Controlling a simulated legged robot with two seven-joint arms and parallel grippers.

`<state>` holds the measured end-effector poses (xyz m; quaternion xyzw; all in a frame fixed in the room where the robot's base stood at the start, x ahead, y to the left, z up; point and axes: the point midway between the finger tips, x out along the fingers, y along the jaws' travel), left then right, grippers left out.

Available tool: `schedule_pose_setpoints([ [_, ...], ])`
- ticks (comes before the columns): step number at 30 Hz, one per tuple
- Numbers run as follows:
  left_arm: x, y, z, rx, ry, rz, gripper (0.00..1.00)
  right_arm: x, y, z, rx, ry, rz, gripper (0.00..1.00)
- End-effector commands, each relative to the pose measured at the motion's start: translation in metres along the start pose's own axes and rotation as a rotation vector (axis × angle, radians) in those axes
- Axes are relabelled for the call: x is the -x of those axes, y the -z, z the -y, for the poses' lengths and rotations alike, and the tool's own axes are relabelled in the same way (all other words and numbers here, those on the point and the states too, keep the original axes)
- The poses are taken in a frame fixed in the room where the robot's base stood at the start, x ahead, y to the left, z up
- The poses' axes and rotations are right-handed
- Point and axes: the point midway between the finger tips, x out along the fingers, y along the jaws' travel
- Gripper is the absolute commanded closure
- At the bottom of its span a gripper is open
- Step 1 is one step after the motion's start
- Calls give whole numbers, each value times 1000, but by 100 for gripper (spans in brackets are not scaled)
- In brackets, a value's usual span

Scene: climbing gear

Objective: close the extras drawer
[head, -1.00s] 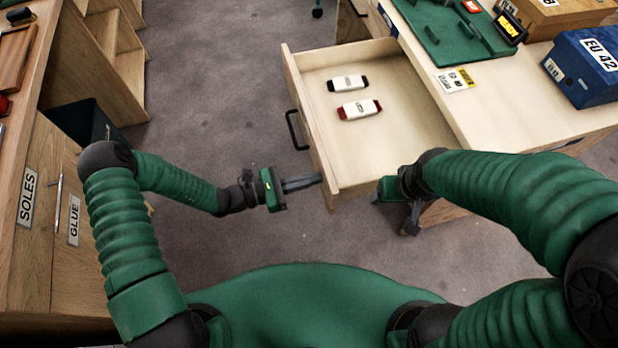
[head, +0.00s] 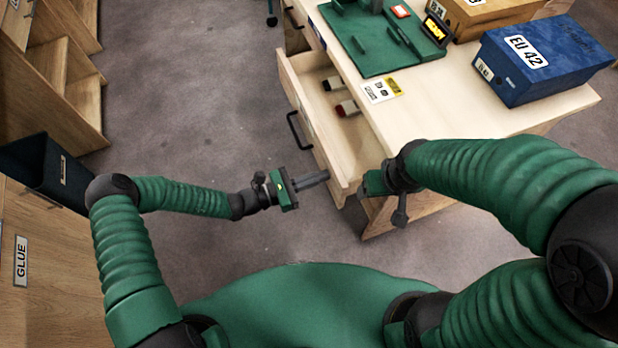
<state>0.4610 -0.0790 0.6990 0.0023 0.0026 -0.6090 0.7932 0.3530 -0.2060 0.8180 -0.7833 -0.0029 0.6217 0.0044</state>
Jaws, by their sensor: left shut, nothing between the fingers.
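The extras drawer (head: 330,150) is a pale wooden drawer partly out of the desk, with a black bar handle (head: 297,132) on its front. Two small items, one dark-ended (head: 333,83) and one red-ended (head: 347,108), lie inside, partly hidden by the desktop. My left gripper (head: 326,176) is shut and empty, its fingertips at the near end of the drawer front; I cannot tell if they touch. My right gripper (head: 400,213) is by the near desk corner, pointing down, its fingers mostly hidden.
The desktop (head: 440,110) holds a green tray (head: 370,40), a yellow-white card (head: 381,90), a blue EU 42 box (head: 540,60) and a cardboard box (head: 490,15). A dark bin (head: 45,170) and a GLUE cabinet (head: 40,260) stand left. Carpet between is clear.

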Motion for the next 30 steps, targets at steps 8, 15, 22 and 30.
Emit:
schedule_pose_setpoints([
  [8, -73, 1, 1, 1, 1, 0, 100, -2, 0, 0, 1, 0, 0, 29],
  [15, -131, 2, 1, -1, 1, -3, 100, -8, -2, 0, 1, 0, 0, 29],
  [22, -165, 2, 1, -1, 0, -3, 100, -13, -3, 0, 1, 0, 0, 29],
  [30, -179, 1, 0, 1, -1, -2, 100, -14, -3, 0, 1, 0, 0, 29],
])
